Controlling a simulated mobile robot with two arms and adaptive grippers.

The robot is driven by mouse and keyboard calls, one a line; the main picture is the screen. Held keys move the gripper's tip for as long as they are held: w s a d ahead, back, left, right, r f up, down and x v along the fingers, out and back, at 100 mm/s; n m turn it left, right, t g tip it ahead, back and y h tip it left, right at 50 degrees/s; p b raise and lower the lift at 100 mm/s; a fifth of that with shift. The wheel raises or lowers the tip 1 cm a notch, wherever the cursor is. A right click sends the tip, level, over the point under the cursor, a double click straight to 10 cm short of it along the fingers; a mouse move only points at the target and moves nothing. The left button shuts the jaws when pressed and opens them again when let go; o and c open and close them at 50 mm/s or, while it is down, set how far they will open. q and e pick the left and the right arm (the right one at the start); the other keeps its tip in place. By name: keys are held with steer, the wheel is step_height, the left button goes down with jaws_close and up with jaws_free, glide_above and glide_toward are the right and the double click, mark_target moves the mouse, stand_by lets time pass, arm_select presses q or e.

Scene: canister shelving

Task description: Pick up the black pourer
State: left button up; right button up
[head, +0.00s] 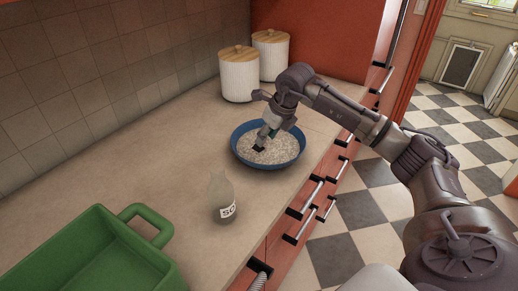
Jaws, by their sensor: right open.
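My right gripper (262,143) points down into the blue bowl (239,158), which holds pale grainy contents. It is open, and its fingertips are close to the surface of the grains. A small dark shape (258,149) shows at the fingertips in the bowl. It may be the black pourer or part of the fingers; I cannot tell which, nor whether the fingers touch it. No other black pourer is clearly visible. My left gripper is not in view.
A glass bottle (222,197) with a white label stands upright in front of the bowl. A green tray (95,245) is at the lower left. Two white canisters with wooden lids (239,78) (271,55) stand behind the bowl. The counter's left middle is clear.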

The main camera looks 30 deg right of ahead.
mark_target(261, 149)
steer(key=shift+w+f, duration=0.15)
steer(key=shift+f, duration=0.25)
steer(key=shift+a+p+x, duration=0.25)
steer(key=shift+p+x, duration=0.55)
steer(key=shift+x, duration=1.55)
steer(key=shift+f, duration=0.3)
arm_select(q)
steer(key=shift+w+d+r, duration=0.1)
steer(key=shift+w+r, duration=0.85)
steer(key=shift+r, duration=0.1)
arm_select(e)
steer(key=c, duration=0.6)
